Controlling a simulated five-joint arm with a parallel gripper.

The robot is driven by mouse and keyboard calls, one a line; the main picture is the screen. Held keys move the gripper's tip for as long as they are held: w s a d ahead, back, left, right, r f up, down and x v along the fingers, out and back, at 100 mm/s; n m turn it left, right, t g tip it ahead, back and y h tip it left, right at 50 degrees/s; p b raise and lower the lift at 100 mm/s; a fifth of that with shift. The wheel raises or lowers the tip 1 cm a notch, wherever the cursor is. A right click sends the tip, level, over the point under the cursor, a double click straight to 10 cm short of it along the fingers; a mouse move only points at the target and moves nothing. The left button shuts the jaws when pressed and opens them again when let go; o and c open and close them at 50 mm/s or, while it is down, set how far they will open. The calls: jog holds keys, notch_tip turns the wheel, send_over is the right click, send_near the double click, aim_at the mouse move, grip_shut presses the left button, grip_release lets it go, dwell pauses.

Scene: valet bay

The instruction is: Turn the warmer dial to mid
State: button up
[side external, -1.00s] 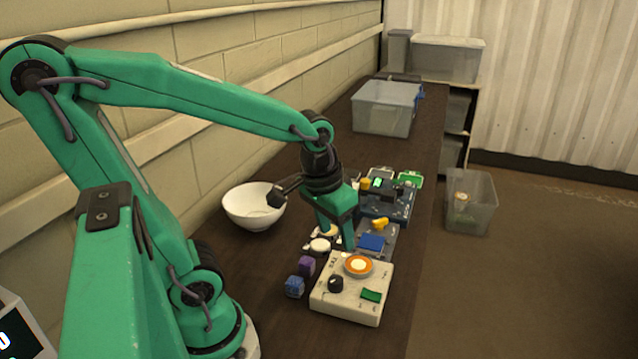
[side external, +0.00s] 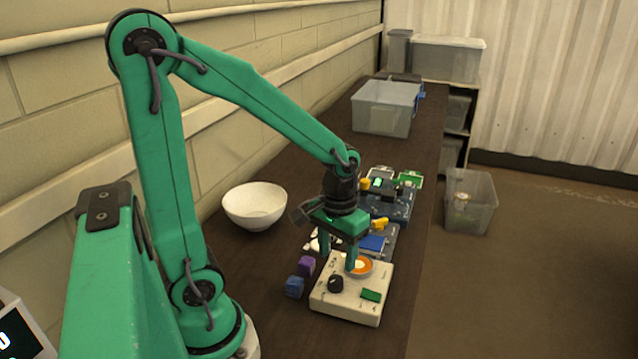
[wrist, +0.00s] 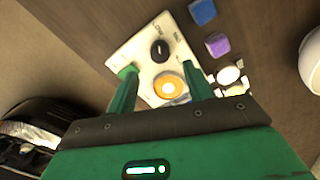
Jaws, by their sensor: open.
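The warmer is a cream box (side external: 350,303) at the near end of the dark bench. Its dial is a black knob (side external: 336,284) on the top left, which also shows in the wrist view (wrist: 159,51) with printed labels beside it. I cannot clearly read which label the dial points to. An orange ring with a pale centre (wrist: 168,87) and a green switch (side external: 370,295) are also on the box. My gripper (side external: 337,258) is open and empty, pointing down above the box's far side. In the wrist view its fingers (wrist: 160,71) straddle the orange ring, with the dial beyond their tips.
A purple block (side external: 306,265) and a blue block (side external: 294,287) stand left of the box. A white bowl (side external: 254,207) sits by the wall. Other panels with a yellow handle (side external: 380,224) lie behind the gripper. A clear bin (side external: 386,110) is farther back.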

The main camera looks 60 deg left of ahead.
aim_at(336, 279)
jog(key=shift+f, duration=3.5)
jog(key=c, duration=1)
